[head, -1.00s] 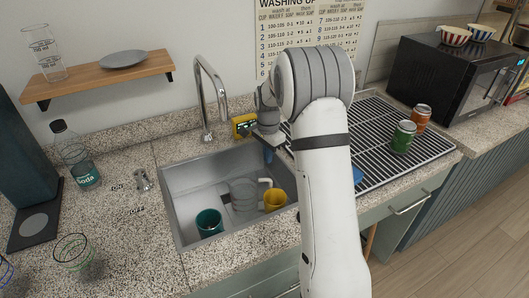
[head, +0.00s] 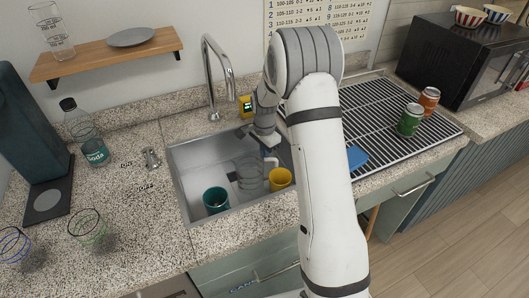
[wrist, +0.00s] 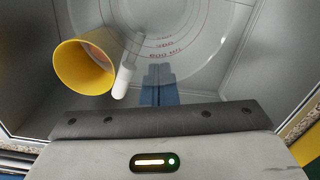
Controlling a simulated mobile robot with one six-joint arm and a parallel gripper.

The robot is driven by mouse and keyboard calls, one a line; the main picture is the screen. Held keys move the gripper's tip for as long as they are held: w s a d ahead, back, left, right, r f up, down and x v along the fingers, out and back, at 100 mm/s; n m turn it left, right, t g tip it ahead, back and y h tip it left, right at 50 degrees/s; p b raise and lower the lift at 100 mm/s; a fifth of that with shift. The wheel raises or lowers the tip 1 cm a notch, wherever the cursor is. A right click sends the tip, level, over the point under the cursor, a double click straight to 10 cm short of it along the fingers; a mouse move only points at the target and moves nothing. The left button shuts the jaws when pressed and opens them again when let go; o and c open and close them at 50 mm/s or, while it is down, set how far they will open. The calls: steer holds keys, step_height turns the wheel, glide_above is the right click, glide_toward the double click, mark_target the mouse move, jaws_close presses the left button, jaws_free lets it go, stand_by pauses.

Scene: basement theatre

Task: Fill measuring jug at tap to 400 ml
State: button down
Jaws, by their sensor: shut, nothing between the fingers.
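The clear measuring jug (head: 248,175) with a pale handle (head: 270,160) stands in the sink basin (head: 186,190). In the wrist view, I look down on the jug (wrist: 195,40) with its red markings and white handle (wrist: 125,70). No water level can be made out. My gripper (head: 269,153) is low over the sink, by the handle. Its blue fingertips (wrist: 160,80) are together and empty, just right of the handle in the wrist view. The chrome tap (head: 215,70) arches over the sink. Its lever (head: 152,158) is on the counter at left, beside ON/OFF marks.
A teal cup (head: 215,200) and a yellow cup (head: 280,179) stand in the sink beside the jug. The yellow cup (wrist: 82,65) is close to the handle. A drying rack (head: 385,120) with two cans lies to the right. A soda bottle (head: 95,150) stands at left.

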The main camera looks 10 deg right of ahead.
mark_target(254, 159)
steer(key=a, duration=0.1)
steer(key=s+a+b, duration=0.1)
steer(key=a, duration=0.1)
steer(key=s+a, duration=0.1)
steer(key=shift+a+b, duration=0.15)
steer(key=shift+b, duration=0.2)
steer(key=shift+w, duration=0.1)
